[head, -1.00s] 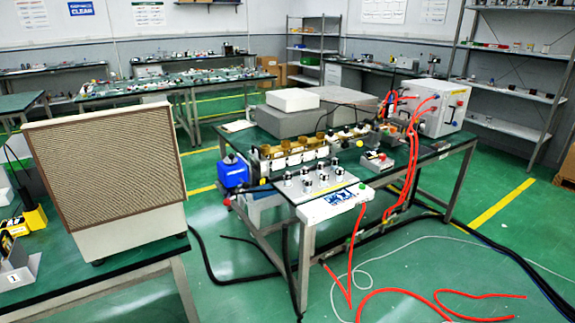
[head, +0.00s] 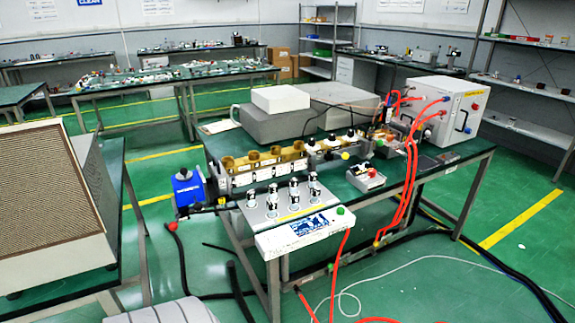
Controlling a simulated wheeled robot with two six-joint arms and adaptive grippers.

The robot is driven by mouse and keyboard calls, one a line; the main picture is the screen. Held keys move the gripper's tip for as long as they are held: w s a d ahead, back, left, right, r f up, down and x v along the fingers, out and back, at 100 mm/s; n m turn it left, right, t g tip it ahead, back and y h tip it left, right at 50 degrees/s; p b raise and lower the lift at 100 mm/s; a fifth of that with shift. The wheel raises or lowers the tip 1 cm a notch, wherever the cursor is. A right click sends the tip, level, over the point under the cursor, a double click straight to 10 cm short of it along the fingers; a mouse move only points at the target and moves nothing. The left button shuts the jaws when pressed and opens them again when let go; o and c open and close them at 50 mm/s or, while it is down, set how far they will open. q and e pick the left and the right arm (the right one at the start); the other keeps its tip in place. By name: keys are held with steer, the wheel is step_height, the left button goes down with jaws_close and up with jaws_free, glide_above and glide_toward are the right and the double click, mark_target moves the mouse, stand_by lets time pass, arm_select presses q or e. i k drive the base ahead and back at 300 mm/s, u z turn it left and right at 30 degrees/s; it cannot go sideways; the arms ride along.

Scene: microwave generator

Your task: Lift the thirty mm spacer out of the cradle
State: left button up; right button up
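Neither of my grippers shows in the head view. A green-topped bench (head: 341,187) stands in the middle with a microwave setup on it. A pale plate (head: 262,212) at its front left carries several silver cylinders (head: 294,190) standing upright. Behind it runs a row of brass-coloured parts (head: 275,155) on pale blocks. I cannot tell which part is the thirty mm spacer or which is its cradle; they are too small or hidden at this distance.
A blue unit (head: 187,187) projects at the bench's left end. A white box (head: 432,108) with red hoses stands at the right. A large mesh-faced panel (head: 45,190) stands on the left bench. Red hoses and black cables lie on the green floor in front.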

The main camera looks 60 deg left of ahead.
mark_target(218, 177)
steer(key=u, duration=0.15)
steer(key=i, duration=0.95)
steer(key=u, duration=1.25)
steer(key=i, duration=0.6)
steer(key=u, duration=0.7)
